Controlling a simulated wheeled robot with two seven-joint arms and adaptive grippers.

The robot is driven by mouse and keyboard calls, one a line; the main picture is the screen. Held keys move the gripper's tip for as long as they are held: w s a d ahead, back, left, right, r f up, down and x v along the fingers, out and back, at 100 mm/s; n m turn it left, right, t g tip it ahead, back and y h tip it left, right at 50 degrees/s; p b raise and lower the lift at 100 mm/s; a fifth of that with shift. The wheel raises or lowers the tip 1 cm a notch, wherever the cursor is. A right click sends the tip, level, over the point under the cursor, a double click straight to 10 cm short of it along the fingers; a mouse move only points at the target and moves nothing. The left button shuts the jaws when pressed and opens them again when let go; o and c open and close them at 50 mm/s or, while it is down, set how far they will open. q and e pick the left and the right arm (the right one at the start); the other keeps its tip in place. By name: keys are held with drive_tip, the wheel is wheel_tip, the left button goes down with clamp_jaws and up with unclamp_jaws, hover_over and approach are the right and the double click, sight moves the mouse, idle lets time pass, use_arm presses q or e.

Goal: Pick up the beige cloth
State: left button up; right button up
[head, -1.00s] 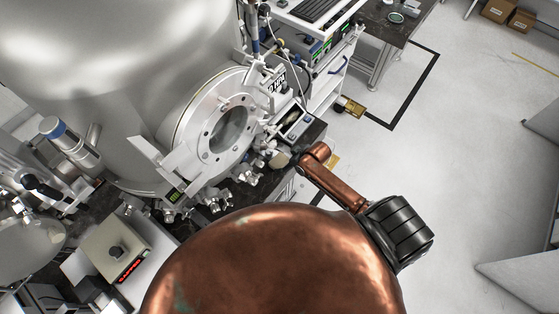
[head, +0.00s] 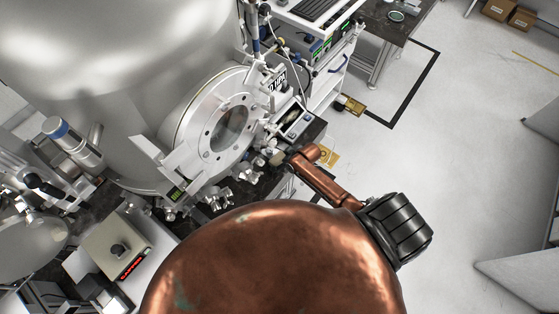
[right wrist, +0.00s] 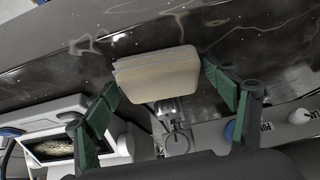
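The beige cloth (right wrist: 157,75) is a folded, thick pad in the middle of the right wrist view, against a dark marbled surface. My right gripper (right wrist: 161,80) has its two green fingers spread wide, one at each side of the cloth. The fingertips are close to its side edges; I cannot tell whether they touch. In the head view a small beige patch (head: 276,158) shows at the end of my copper right arm, beside the round chamber port. The fingers are hardly visible there. My left gripper is not in view.
The big steel chamber (head: 130,60) with its round flanged port (head: 228,130) stands left of the right arm. Valves and fittings line the dark bench edge below it. A control box (head: 115,245) with a red display sits at lower left. Open floor lies right.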

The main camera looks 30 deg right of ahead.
drive_tip(key=c, duration=0.9)
drive_tip(key=shift+r, duration=0.15)
wheel_tip(320, 180, up, 10)
drive_tip(key=shift+f+b, duration=0.1)
drive_tip(key=shift+b, duration=0.2)
drive_tip(key=o, duration=0.6)
drive_tip(key=shift+c, duration=0.2)
drive_tip(key=c, duration=0.4)
drive_tip(key=shift+d, duration=0.1)
drive_tip(key=shift+c, duration=0.2)
